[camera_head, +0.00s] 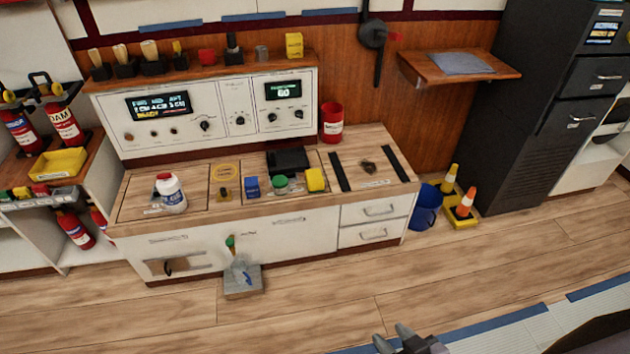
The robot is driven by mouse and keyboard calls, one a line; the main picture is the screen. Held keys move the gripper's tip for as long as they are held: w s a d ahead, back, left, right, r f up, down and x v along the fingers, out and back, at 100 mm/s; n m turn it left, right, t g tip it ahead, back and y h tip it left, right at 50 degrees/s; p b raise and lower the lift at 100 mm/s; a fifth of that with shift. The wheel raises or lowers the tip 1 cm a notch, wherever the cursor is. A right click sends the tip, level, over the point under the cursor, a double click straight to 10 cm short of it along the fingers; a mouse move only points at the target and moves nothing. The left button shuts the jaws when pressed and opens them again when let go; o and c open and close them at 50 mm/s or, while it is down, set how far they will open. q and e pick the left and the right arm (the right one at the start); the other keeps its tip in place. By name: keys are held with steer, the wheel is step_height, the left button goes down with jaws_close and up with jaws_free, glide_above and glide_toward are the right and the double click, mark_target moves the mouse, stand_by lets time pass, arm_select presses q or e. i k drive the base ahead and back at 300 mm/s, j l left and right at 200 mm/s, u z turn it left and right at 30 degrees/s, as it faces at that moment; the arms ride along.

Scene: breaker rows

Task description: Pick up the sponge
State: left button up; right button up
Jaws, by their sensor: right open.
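A small yellow block (315,180) that looks like the sponge sits on the wooden counter (290,204), right of a green-lidded jar (280,184). Another yellow block (294,45) stands on the shelf above the control panel; I cannot tell its kind. My right gripper (393,337) shows at the bottom edge, open, far in front of and below the counter. Only its tips show clearly, with nothing seen between them. My left gripper is not in view.
A white bottle (172,194), a blue box (252,187) and a black device (288,161) stand on the counter. A red can (332,122) is behind. A blue bucket (426,207) and cones (465,203) stand right. The floor in front is mostly clear.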

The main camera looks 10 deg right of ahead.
mark_target(314, 178)
steer(key=i+l+u, duration=0.3)
steer(key=i+l, duration=0.45)
